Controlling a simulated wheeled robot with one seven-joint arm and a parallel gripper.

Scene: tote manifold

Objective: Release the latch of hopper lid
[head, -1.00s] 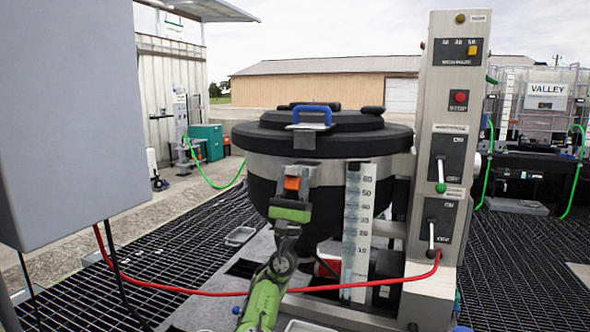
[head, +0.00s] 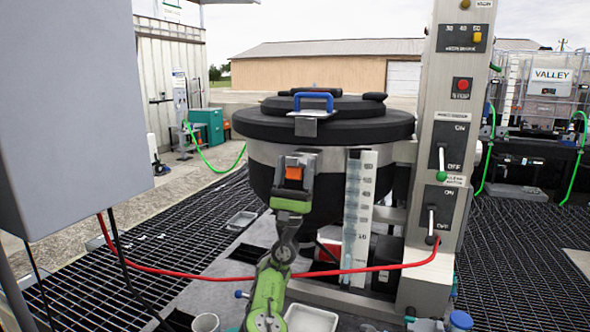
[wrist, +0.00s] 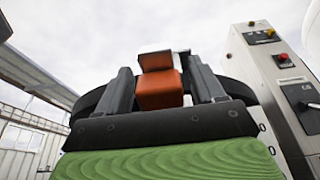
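The hopper (head: 262,177) has a black round lid (head: 350,124) with a blue handle (head: 313,95); the lid is down on it. An orange latch piece (head: 294,172) shows at the front of the hopper, below the lid's rim. My green gripper (head: 294,165) is at it from the front and below. In the wrist view, the orange piece (wrist: 158,92) lies between my two grey fingers (wrist: 160,75), one on each side. They look close to its sides, but I cannot tell whether they touch it. The latch's mounting is hidden behind the gripper.
A clear level scale (head: 357,220) stands just right of my gripper. A grey control column (head: 448,140) with switches is farther right. A red hose (head: 205,277) runs low across the front. A large grey box (head: 70,120) fills the upper left.

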